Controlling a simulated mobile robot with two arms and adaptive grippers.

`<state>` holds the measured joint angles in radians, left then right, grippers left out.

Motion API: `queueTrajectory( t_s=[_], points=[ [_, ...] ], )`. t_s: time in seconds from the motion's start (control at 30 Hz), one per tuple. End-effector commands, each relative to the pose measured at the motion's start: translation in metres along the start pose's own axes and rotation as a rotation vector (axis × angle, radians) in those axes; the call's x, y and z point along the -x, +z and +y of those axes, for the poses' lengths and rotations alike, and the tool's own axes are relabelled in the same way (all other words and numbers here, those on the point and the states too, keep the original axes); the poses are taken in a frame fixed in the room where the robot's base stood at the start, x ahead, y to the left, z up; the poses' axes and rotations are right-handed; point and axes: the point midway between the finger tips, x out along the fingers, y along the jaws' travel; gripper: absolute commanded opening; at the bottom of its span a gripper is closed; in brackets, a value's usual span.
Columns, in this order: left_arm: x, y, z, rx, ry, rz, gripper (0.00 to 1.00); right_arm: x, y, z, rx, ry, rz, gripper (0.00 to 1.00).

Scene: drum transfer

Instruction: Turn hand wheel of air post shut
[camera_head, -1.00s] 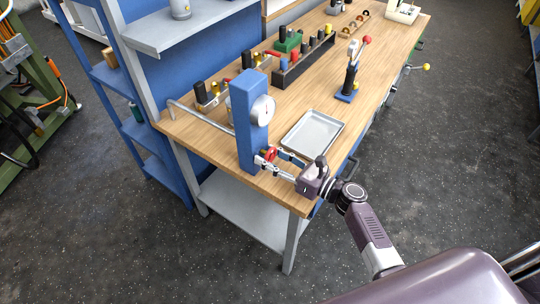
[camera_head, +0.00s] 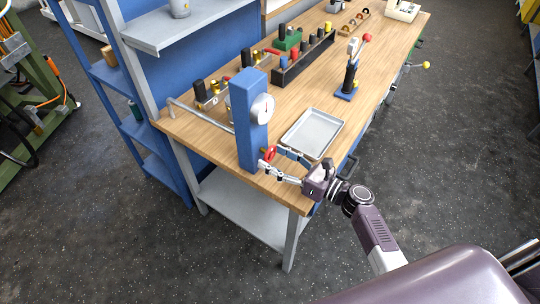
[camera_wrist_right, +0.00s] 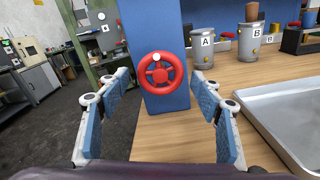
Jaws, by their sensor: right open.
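The air post is a blue upright column (camera_head: 247,115) with a round gauge (camera_head: 262,108), standing on the front corner of the wooden bench. Its red hand wheel (camera_head: 269,153) is low on the post and faces my right gripper. In the right wrist view the wheel (camera_wrist_right: 163,73) has a white knob at its top and sits between the fingers. My right gripper (camera_head: 272,162) is open, with one finger on each side of the wheel in the picture. In the wrist view the open fingers (camera_wrist_right: 161,95) show no contact with the wheel. My left gripper is not in view.
A metal tray (camera_head: 312,133) lies right of the post, close to the right gripper. A lever stand (camera_head: 348,82) is farther back. Canisters labelled A (camera_wrist_right: 202,48) and B (camera_wrist_right: 249,42) stand behind. A blue shelf rack (camera_head: 130,125) is at the left.

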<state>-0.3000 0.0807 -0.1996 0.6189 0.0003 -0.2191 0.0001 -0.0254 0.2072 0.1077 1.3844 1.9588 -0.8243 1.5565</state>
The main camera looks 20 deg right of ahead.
Motion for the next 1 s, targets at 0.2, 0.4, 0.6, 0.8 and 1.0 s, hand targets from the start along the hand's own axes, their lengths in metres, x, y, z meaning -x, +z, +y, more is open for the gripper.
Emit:
queueTrajectory(
  t_s=[0.2, 0.4, 0.6, 0.8, 1.0],
  points=[
    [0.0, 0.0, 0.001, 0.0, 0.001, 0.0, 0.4, 0.049, -0.002, -0.001, -0.001, -0.003, 0.004, 0.6],
    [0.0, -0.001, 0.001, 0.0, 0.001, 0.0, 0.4, 0.084, -0.001, 0.0, -0.002, -0.002, 0.003, 0.6],
    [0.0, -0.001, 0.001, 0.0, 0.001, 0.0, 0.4, 0.099, -0.001, 0.0, -0.001, -0.001, 0.003, 0.6],
    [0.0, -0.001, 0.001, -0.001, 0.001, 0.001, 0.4, 0.1, -0.001, 0.0, -0.001, -0.001, 0.002, 0.6],
    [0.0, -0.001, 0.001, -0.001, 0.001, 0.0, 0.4, 0.1, -0.001, 0.0, -0.001, -0.001, 0.002, 0.6]
  ],
)
